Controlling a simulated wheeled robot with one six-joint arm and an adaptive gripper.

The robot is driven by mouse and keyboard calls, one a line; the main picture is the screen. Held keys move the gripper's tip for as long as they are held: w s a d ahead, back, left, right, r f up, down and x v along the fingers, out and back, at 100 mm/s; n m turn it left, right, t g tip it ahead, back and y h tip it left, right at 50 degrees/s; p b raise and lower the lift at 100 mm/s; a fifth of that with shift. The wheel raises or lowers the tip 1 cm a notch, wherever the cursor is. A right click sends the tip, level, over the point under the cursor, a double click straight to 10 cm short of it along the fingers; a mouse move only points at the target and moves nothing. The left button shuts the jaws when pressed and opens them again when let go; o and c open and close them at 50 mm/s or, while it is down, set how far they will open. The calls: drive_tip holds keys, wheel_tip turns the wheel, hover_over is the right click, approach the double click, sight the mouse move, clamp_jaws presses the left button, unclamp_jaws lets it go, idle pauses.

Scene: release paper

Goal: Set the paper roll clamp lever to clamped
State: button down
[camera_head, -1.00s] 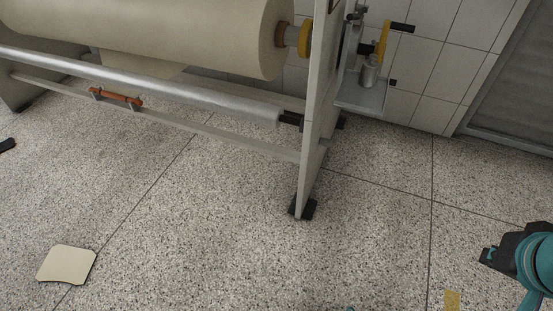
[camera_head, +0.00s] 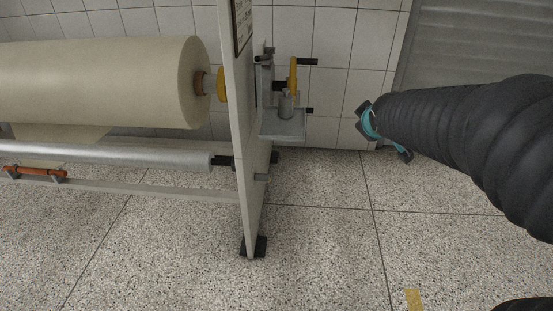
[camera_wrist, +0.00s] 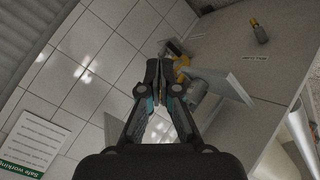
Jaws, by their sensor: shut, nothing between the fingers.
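The stand's grey side panel (camera_head: 240,130) carries a bracket (camera_head: 285,127) on its outer side. A yellow lever or crank with a black grip (camera_head: 308,61) sits above this bracket. A small orange-and-dark lever-like part (camera_wrist: 259,31) shows on the grey panel in the wrist view, beside a printed label (camera_wrist: 283,58). The large paper roll (camera_head: 110,85) lies left of the panel. My gripper (camera_wrist: 159,68) is shut and empty, pointing toward the bracket but apart from it. In the head view it is right of the bracket.
A tiled wall (camera_head: 335,90) stands behind, with a grey ridged door (camera_head: 450,50) at right. The silver roller (camera_head: 110,153) and an orange tool (camera_head: 35,171) are low on the stand. Open speckled floor (camera_head: 320,245) lies in front. A safety sign (camera_wrist: 38,140) is at left in the wrist view.

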drive_tip(key=w+a+f+n+t+y, duration=0.1)
drive_tip(key=w+a+f+n+y, duration=0.1)
drive_tip(key=w+f+n, duration=0.45)
drive_tip(key=w+a+f+n+t+y+b, duration=0.1)
drive_tip(key=w+a+f+n+t+y, duration=0.15)
drive_tip(key=w, duration=0.65)
drive_tip(key=w+a+f+n+y, duration=0.1)
drive_tip(key=w+a+f+n, duration=0.15)
drive_tip(key=w+f, duration=0.45)
drive_tip(key=a+f+n+y, duration=0.3)
drive_tip(key=f+n+y, duration=0.25)
drive_tip(key=f, duration=0.55)
drive_tip(key=a+f+n+y, duration=0.4)
drive_tip(key=f+n, duration=0.2)
drive_tip(key=f, duration=0.4)
drive_tip(key=s+a+f+n+g+y+b, duration=0.1)
drive_tip(key=s+f+n+g+y, duration=0.15)
drive_tip(key=s+f, duration=0.35)
drive_tip(key=s+a+f+n+g+y, duration=0.1)
drive_tip(key=s+f+n+y, duration=0.25)
drive_tip(key=f, duration=0.35)
drive_tip(key=w+d+r+x, duration=0.1)
drive_tip(key=w+x, duration=0.1)
drive_tip(key=x, duration=1)
drive_tip(key=shift+w+d+m+h, duration=0.15)
drive_tip(key=shift+m+h, duration=0.15)
drive_tip(key=shift+r, duration=0.1)
